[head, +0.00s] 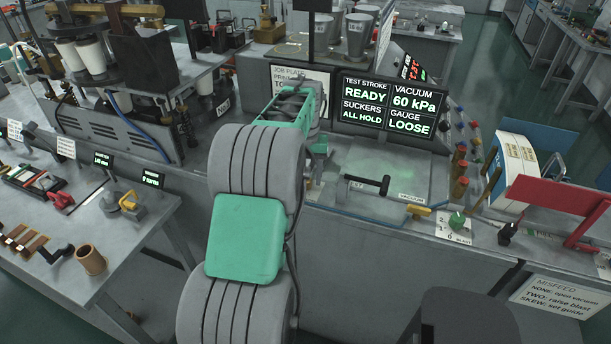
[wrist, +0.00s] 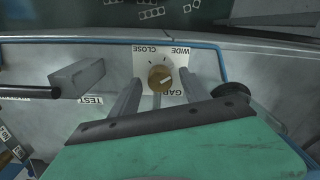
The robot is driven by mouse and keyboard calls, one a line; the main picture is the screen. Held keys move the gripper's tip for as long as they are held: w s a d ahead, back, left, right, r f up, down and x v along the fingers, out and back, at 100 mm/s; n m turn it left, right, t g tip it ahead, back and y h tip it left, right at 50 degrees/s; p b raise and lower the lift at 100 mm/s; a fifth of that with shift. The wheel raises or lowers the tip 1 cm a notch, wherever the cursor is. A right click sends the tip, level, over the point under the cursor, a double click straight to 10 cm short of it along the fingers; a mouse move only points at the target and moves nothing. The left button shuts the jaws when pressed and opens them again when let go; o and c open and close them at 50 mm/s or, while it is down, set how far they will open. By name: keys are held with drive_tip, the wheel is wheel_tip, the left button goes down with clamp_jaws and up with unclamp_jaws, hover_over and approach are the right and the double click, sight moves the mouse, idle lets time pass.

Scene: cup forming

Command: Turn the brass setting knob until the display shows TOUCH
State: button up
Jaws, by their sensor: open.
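The brass setting knob (wrist: 160,78) shows in the wrist view on a white plate (wrist: 143,62) lettered CLOSE, WIDE and GAP, its letters upside down. A pale pointer mark crosses the knob's face and leans towards the WIDE side. My gripper (wrist: 161,88) is open, with one finger on each side of the knob; I cannot tell whether either finger touches it. In the head view my arm hides the knob and the fingers. The display (head: 390,107) there reads GAUGE LOOSE, with VACUUM 60 kPa, TEST STROKE READY and SUCKERS ALL HOLD.
A black T-shaped test handle (head: 372,184) stands right of my arm; its rod (wrist: 30,92) reaches in from the left in the wrist view. A round black part (wrist: 235,90) lies close to the right finger. A green knob (head: 457,221) sits further right on the bench.

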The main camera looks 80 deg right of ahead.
sight(306, 178)
wheel_tip(306, 178, up, 8)
drive_tip(key=shift+f+b, duration=0.1)
drive_tip(key=shift+b, duration=0.45)
